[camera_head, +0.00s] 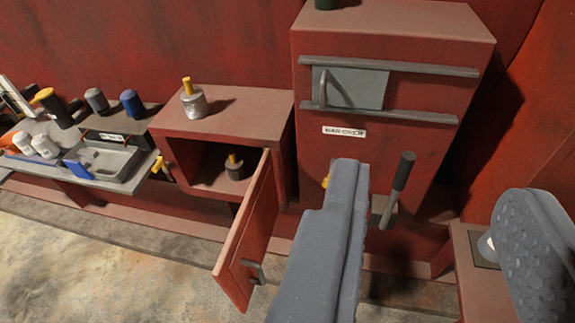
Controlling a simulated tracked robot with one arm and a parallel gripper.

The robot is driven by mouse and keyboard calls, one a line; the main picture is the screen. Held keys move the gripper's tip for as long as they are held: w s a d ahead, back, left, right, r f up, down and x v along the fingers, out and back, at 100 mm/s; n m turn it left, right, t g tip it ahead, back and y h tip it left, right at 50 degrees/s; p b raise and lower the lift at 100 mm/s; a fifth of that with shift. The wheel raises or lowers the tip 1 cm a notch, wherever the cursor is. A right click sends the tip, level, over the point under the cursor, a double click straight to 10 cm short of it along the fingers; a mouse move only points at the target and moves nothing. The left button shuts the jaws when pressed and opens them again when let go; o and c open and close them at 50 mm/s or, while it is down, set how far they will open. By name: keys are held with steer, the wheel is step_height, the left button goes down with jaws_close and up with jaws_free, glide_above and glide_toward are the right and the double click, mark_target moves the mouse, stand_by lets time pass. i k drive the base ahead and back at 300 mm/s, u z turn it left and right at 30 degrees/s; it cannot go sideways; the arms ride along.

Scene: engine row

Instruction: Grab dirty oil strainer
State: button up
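A dark grey-brown strainer (234,170) with a short yellow stem stands inside the open red cabinet (222,116). It looks like the dirty one. A brighter silver strainer (194,104) with a yellow stem stands upright on top of the cabinet. My gripper (435,190) is open and empty, its two grey fingers wide apart at the right, in front of the tall red box. The dark strainer is left of both fingers and farther off. Its lower part looks uncovered, left of the cabinet door.
The cabinet door (248,235) swings out toward me, between the cabinet opening and my left finger. A tall red box (390,150) with rails and a black-gripped lever (398,188) stands behind the fingers. A bench (130,183) at left holds a tray, bottles and canisters. Sandy floor is clear at lower left.

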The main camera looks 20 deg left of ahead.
mark_target(235, 167)
steer(key=z, duration=1.65)
steer(key=k, duration=1.65)
steer(key=u, duration=1.8)
steer(key=i, duration=1.7)
steer(key=z, duration=0.05)
